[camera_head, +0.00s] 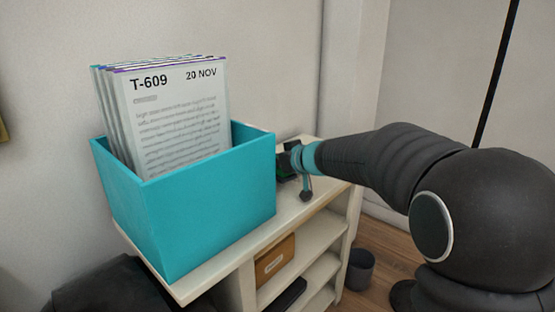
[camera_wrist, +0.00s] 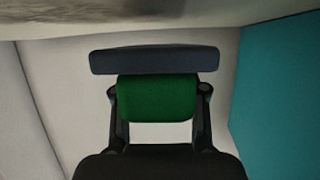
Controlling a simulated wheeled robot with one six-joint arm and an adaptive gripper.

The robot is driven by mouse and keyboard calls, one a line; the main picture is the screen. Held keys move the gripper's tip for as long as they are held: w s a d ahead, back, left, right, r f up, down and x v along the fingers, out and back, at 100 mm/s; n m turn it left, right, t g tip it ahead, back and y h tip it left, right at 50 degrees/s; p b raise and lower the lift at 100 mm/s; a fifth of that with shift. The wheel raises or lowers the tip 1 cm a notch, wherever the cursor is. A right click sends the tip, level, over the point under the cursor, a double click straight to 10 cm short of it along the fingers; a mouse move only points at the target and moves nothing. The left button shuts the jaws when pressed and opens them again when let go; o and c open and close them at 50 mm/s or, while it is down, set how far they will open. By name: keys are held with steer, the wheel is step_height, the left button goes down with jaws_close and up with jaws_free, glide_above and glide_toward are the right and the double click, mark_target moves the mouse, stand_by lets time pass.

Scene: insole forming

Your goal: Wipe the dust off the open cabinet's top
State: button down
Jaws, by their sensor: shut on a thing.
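The open cabinet (camera_head: 290,217) is cream-white with open shelves, and its top also shows in the wrist view (camera_wrist: 70,95). My gripper (camera_head: 292,165) is at the far right part of the top, beside the teal box. In the wrist view, my gripper (camera_wrist: 158,100) is shut on a green handle (camera_wrist: 157,97) with a dark blue-grey pad (camera_wrist: 155,59) across its front. The pad is over the top close to the back wall; I cannot tell if it touches the surface.
The teal box (camera_head: 205,215) with several upright papers (camera_head: 180,120) stands on the cabinet top, left of my gripper. A brown box (camera_head: 275,258) sits on a shelf. A dark bin (camera_head: 360,270) stands on the floor to the right. The wall (camera_head: 275,70) closes off the back.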

steer(key=shift+w+a+f, duration=0.1)
steer(key=shift+w+a, duration=0.5)
steer(key=shift+a, duration=0.2)
steer(key=shift+w+d+f, duration=0.15)
steer(key=shift+w+d, duration=0.75)
steer(key=shift+w, duration=0.2)
steer(key=shift+w+d+f, duration=0.1)
steer(key=shift+w+d, duration=0.8)
steer(key=shift+w, duration=0.15)
steer(key=shift+w+d+r, duration=0.15)
steer(key=shift+w+d, duration=0.6)
steer(key=shift+w, duration=0.25)
steer(key=shift+w+d+r, duration=0.1)
steer(key=shift+w+d, duration=0.65)
steer(key=shift+w, duration=0.25)
steer(key=shift+w+d+f, duration=0.1)
steer(key=shift+w+d, duration=0.8)
steer(key=shift+w, duration=0.3)
step_height(320, 180, up, 6)
